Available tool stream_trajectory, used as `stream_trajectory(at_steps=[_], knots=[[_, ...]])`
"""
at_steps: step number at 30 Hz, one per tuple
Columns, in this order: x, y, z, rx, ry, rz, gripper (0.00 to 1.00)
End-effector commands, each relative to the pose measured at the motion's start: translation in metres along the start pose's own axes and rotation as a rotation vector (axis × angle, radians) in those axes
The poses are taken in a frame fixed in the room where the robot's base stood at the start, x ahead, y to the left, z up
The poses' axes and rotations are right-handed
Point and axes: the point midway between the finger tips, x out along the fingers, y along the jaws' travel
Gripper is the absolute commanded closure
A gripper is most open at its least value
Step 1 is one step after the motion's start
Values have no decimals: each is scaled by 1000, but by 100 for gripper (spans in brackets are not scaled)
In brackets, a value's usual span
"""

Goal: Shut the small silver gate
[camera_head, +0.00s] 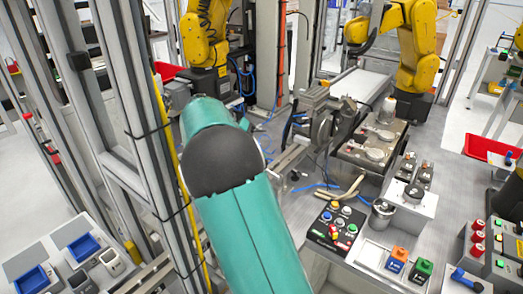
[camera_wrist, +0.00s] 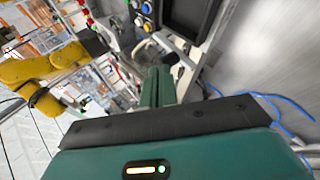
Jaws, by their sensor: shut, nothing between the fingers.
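I cannot pick out the small silver gate for certain in either view. Several small silver metal parts stand at the middle of the workbench in the head view, among them a bracket-like piece (camera_head: 288,160) just right of my arm; I cannot tell whether it is the gate. My gripper (camera_wrist: 158,88) shows in the wrist view with its two green fingers together and nothing held between them. A grey metal surface and a panel lie beyond the fingertips. In the head view my teal arm hides the gripper and part of the bench.
Yellow robot arms (camera_head: 416,45) stand at the back. A black button box (camera_head: 335,228) and a silver cylinder (camera_head: 381,213) are on the bench to the right. A metal frame post (camera_head: 150,130) rises close left of my arm. Blue cables (camera_wrist: 285,105) run at right in the wrist view.

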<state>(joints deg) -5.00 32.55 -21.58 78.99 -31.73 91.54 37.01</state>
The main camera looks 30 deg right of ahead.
Motion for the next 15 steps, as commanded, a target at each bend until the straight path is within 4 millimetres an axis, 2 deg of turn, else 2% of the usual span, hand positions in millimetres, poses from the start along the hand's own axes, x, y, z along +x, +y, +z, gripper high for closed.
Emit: stream_trajectory(at_steps=[1, 15], knots=[[7, -1, 0, 1, -13, 11, 100], [8, -12, 0, 3, -11, 10, 100]])
